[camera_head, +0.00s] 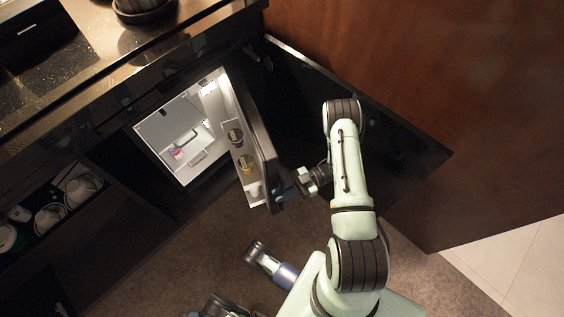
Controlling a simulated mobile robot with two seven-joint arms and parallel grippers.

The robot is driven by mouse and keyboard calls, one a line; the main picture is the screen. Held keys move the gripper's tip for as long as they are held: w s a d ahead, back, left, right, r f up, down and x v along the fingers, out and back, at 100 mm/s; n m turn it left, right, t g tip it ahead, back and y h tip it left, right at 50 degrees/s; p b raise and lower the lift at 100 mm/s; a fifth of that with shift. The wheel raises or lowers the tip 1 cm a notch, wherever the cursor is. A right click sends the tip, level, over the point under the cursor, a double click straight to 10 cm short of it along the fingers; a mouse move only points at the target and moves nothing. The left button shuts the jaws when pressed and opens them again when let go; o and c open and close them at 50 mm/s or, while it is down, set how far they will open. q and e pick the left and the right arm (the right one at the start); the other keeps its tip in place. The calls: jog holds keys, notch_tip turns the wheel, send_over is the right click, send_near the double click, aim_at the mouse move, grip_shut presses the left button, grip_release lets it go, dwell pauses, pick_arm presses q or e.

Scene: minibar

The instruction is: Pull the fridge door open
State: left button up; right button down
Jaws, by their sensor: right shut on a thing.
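The fridge door (258,150) stands swung open, its edge towards me, with its inner shelves showing. The lit white fridge interior (190,150) shows to its left. My right gripper (284,192) is at the outer side of the door near its free end, shut on the door. The exact grip point is small and dark. I cannot make out my left gripper; only some arm parts show low in the picture.
A dark cabinet door (350,95) stands open on the right, behind my right arm. The counter (130,45) runs above the fridge. White crockery (80,190) fills a shelf at left.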

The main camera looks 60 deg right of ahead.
jog(key=c, duration=1.2)
grip_release()
jog(key=shift+f, duration=0.1)
jog(key=shift+c, duration=0.2)
notch_tip(320, 180, up, 4)
jog(key=shift+f+p, duration=0.25)
jog(key=shift+p, duration=0.4)
pick_arm(q)
jog(key=s+d+r+g+h+p, duration=0.1)
jog(key=s+d+r+p, duration=0.3)
jog(key=s+r, duration=0.4)
jog(key=shift+d+m+g+p, duration=0.4)
jog(key=shift+g+p, duration=0.25)
jog(key=shift+g, duration=0.15)
pick_arm(e)
notch_tip(320, 180, up, 17)
send_over(283, 190)
jog(key=shift+w+d+f, duration=0.2)
jog(key=shift+d, duration=0.05)
jog(key=shift+c, duration=0.3)
